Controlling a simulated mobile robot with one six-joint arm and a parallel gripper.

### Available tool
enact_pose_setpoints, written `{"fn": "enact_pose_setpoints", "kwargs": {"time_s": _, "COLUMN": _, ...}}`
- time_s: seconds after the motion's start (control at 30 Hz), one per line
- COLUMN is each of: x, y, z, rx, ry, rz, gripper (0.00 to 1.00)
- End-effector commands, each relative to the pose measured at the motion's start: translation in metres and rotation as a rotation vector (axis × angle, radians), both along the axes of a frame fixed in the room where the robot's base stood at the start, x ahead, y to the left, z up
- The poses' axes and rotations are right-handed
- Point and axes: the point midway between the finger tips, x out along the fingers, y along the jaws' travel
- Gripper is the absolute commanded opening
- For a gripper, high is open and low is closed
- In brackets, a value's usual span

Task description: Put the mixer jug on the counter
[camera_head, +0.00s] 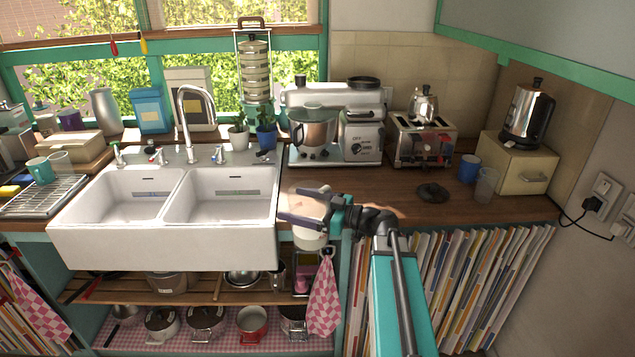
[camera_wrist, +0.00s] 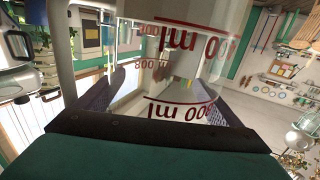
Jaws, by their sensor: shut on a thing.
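My gripper (camera_head: 293,206) is at the counter's front edge, just right of the sink, with its fingers pointing left. It is shut on the mixer jug (camera_head: 309,239), a pale, see-through vessel partly hidden by the fingers. In the wrist view the clear jug (camera_wrist: 180,70) fills the space between the fingers and shows red millilitre markings. The brown wooden counter (camera_head: 405,210) runs right from the sink. I cannot tell whether the jug touches the counter's edge.
A white double sink (camera_head: 160,245) is to the left. A silver mixer (camera_head: 335,125) and a toaster (camera_head: 423,140) stand at the back. A dark lid (camera_head: 432,193), a blue mug (camera_head: 469,168) and a clear glass (camera_head: 486,185) are at the right. Counter between gripper and lid is clear.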

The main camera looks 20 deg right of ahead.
Motion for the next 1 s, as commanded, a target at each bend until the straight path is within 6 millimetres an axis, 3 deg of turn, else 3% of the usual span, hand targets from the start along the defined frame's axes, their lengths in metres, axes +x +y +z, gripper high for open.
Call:
{"fn": "enact_pose_setpoints", "kwargs": {"time_s": 0.2, "x": -0.013, "y": 0.05, "z": -0.061, "rx": 0.006, "ry": -0.002, "rz": 0.078, "gripper": 0.32}}
{"fn": "enact_pose_setpoints", "kwargs": {"time_s": 0.5, "x": -0.026, "y": 0.091, "z": -0.125, "rx": 0.007, "ry": -0.006, "rz": 0.142, "gripper": 0.32}}
{"fn": "enact_pose_setpoints", "kwargs": {"time_s": 0.73, "x": -0.033, "y": 0.107, "z": -0.154, "rx": 0.007, "ry": -0.007, "rz": 0.168, "gripper": 0.32}}
{"fn": "enact_pose_setpoints", "kwargs": {"time_s": 1.0, "x": -0.035, "y": 0.113, "z": -0.162, "rx": 0.007, "ry": -0.007, "rz": 0.177, "gripper": 0.32}}
